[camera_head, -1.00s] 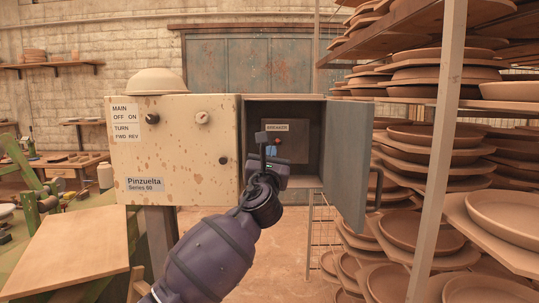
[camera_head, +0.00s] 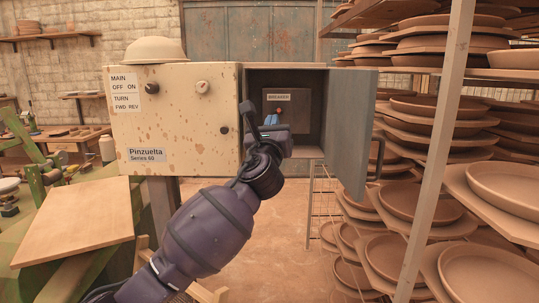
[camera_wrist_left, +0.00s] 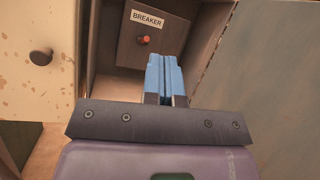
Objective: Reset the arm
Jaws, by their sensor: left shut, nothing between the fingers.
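The grey breaker box (camera_head: 349,130) stands open, its door swung out to the right. Inside is a brown panel with a BREAKER label (camera_head: 278,97) and a small red-orange breaker knob (camera_head: 279,110). Both also show in the left wrist view, the label (camera_wrist_left: 147,18) above the knob (camera_wrist_left: 144,40). My left gripper (camera_head: 271,119) is at the box opening, in front of and below the knob. Its blue fingers (camera_wrist_left: 166,72) are shut together and empty, pointing into the box just right of and below the knob, seemingly apart from it. My right gripper is not in view.
The cream Pinzuelta control cabinet (camera_head: 180,110) with knobs adjoins the box on the left. A rack of clay plates (camera_head: 440,180) and its upright post stand close on the right. A wooden board (camera_head: 80,220) lies at lower left.

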